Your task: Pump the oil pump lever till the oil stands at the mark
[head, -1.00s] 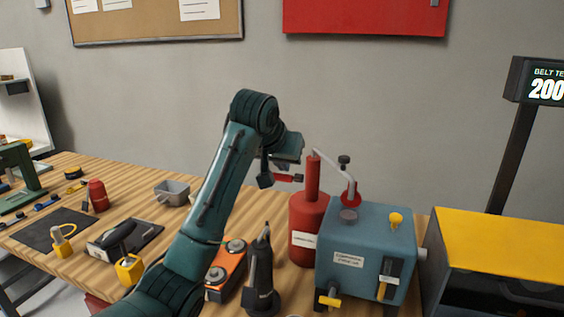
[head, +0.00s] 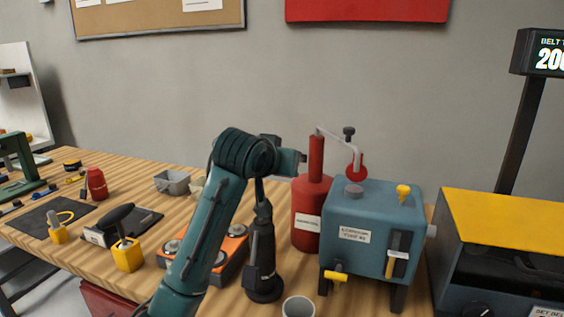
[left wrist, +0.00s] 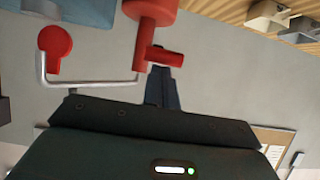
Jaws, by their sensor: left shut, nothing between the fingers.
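The oil pump (head: 312,215) is a red cylinder with a narrower red neck, standing left of the blue tank (head: 360,215). A thin grey pipe (head: 338,137) joins its top to a red fitting on the tank. A short red lever stub (left wrist: 165,60) juts from the neck in the left wrist view. My left gripper (left wrist: 163,88) is shut and empty, its dark fingertips at that stub; I cannot tell whether they touch. In the head view the left gripper (head: 292,160) is left of the neck. A narrow gauge (head: 397,250) is on the tank's front; its oil level is too small to read.
A tall black tool (head: 262,250) and a white cup (head: 298,307) stand in front of the pump. An orange device (head: 232,247) is partly behind my left arm. A grey tray (head: 172,182) stands farther left. A black-and-yellow machine (head: 505,230) is at right.

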